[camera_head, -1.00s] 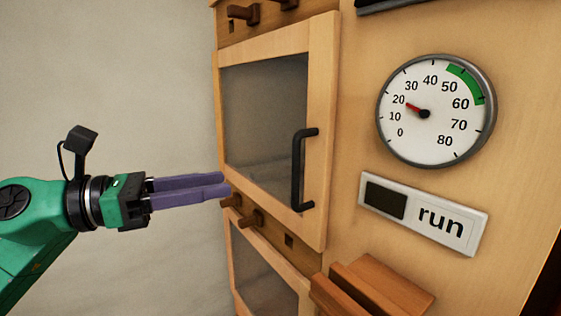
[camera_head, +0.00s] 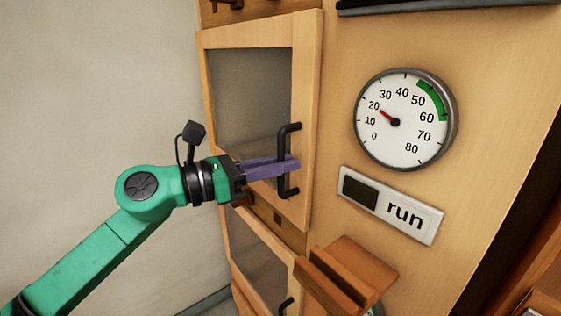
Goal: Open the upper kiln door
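The upper kiln door (camera_head: 307,75) is a pale wooden frame around a grey glass pane (camera_head: 243,105). It looks closed. Its black upright bar handle (camera_head: 287,142) is on the right side of the frame. My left gripper (camera_head: 291,164) reaches in from the left, its purple fingers level with the handle's middle. The near finger crosses in front of the bar and hides part of it. The other finger is partly hidden near the bar, so I cannot tell whether they grip it. My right gripper is not in view.
A lower door (camera_head: 257,250) with its own black handle (camera_head: 286,306) sits below. Right of the upper door are a round gauge (camera_head: 405,118) and a "run" panel (camera_head: 391,205). A wooden block (camera_head: 345,277) juts out below them. The wall side at left is free.

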